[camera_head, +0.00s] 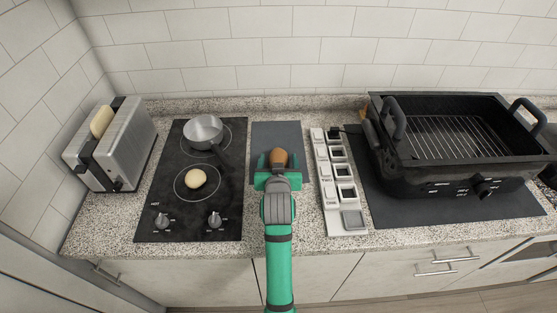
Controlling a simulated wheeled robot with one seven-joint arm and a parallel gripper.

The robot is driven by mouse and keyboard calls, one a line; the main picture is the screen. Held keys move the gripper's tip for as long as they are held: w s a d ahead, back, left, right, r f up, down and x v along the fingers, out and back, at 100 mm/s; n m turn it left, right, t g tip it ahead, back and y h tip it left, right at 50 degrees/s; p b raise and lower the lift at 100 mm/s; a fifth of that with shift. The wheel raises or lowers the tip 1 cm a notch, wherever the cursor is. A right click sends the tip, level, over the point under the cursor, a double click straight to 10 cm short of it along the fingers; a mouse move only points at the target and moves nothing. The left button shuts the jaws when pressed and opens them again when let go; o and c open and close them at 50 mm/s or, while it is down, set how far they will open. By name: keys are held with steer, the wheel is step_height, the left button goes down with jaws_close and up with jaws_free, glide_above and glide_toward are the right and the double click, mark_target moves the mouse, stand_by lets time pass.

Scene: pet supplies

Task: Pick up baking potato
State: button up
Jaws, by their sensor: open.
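A brown oval item that looks like the baking potato (278,156) lies on the dark grey mat (273,134) in the middle of the counter. My green gripper (279,162) reaches over the front of the mat from below. Its two fingers are open, one on each side of the brown item. I cannot tell whether either finger touches it. The gripper's body hides the item's near end.
To the left are a black cooktop (167,205) with a small pan (203,131) and a pale round item (196,179), and a toaster (122,148) holding bread (102,122). To the right are a row of framed switches (322,170) and a black grill (437,180).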

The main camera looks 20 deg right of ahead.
steer(key=shift+w+d+f, duration=0.2)
steer(key=shift+w+d, duration=0.05)
steer(key=shift+w, duration=0.3)
steer(key=c, duration=1.2)
steer(key=shift+r, duration=0.1)
